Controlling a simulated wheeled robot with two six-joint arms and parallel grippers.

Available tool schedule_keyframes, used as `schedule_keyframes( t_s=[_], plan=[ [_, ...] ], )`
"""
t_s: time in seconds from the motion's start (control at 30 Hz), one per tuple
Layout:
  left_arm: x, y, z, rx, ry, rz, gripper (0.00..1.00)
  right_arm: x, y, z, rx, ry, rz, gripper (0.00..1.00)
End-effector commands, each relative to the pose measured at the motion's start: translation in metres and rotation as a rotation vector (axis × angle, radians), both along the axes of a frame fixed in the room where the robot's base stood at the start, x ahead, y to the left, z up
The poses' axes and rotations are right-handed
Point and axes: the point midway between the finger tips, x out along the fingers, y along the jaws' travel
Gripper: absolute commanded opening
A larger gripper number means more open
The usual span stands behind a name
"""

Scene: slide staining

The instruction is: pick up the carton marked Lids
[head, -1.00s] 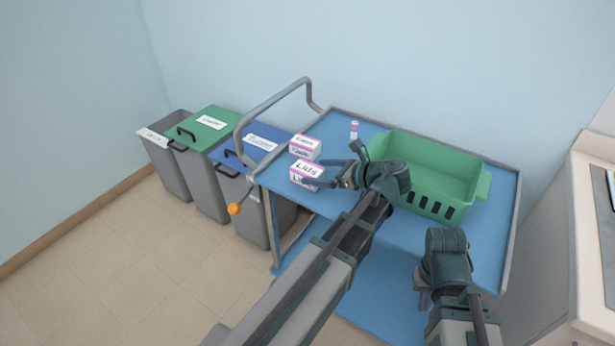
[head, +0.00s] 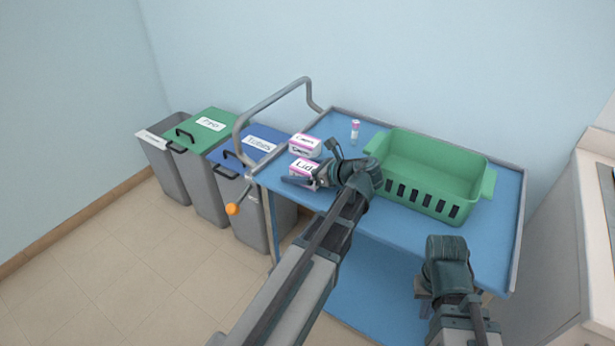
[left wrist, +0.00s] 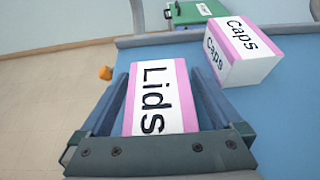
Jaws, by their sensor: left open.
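The carton marked Lids (head: 302,171) is white with pink edges and lies on the blue cart top near its left end. In the left wrist view the Lids carton (left wrist: 160,100) sits between the two fingers of my left gripper (left wrist: 160,90). The left gripper (head: 312,170) is open around it, with a narrow gap visible at each side. In the head view the gripper hides part of the carton. My right arm shows at the lower right of the head view; its fingers cannot be made out.
The carton marked Caps (head: 304,146) stands just behind the Lids carton; it also shows in the left wrist view (left wrist: 242,52).

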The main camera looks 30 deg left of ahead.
Motion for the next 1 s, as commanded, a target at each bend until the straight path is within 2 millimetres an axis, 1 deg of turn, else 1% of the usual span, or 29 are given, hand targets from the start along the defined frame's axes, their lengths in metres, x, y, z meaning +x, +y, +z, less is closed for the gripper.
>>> schedule_keyframes(
  t_s=[0.1,0.17,0.2,0.57,0.6,0.83,1.0],
  plan=[
    [0.000,0.000,0.001,0.000,0.000,0.000,1.00,0.000,0.000,0.001,0.000,0.000,0.000,0.00],
    [0.000,-0.001,0.001,0.000,0.000,0.000,0.89,0.000,0.000,0.001,0.000,0.000,0.000,0.00],
    [0.000,-0.001,0.001,0.000,0.000,0.000,0.82,0.000,0.000,0.001,0.000,0.000,0.000,0.00],
    [0.000,-0.001,0.001,0.000,0.000,0.000,0.17,0.000,0.000,0.001,0.000,0.000,0.000,0.00],
    [0.000,-0.001,0.001,0.000,0.000,0.000,0.15,0.000,0.000,0.001,0.000,0.000,0.000,0.00],
    [0.000,-0.001,0.002,0.000,0.000,0.000,0.15,0.000,0.000,0.002,0.000,0.000,0.000,0.00],
    [0.000,-0.001,0.011,0.000,0.000,0.000,0.15,0.000,0.000,0.011,0.000,0.000,0.000,0.00]
  ],
)
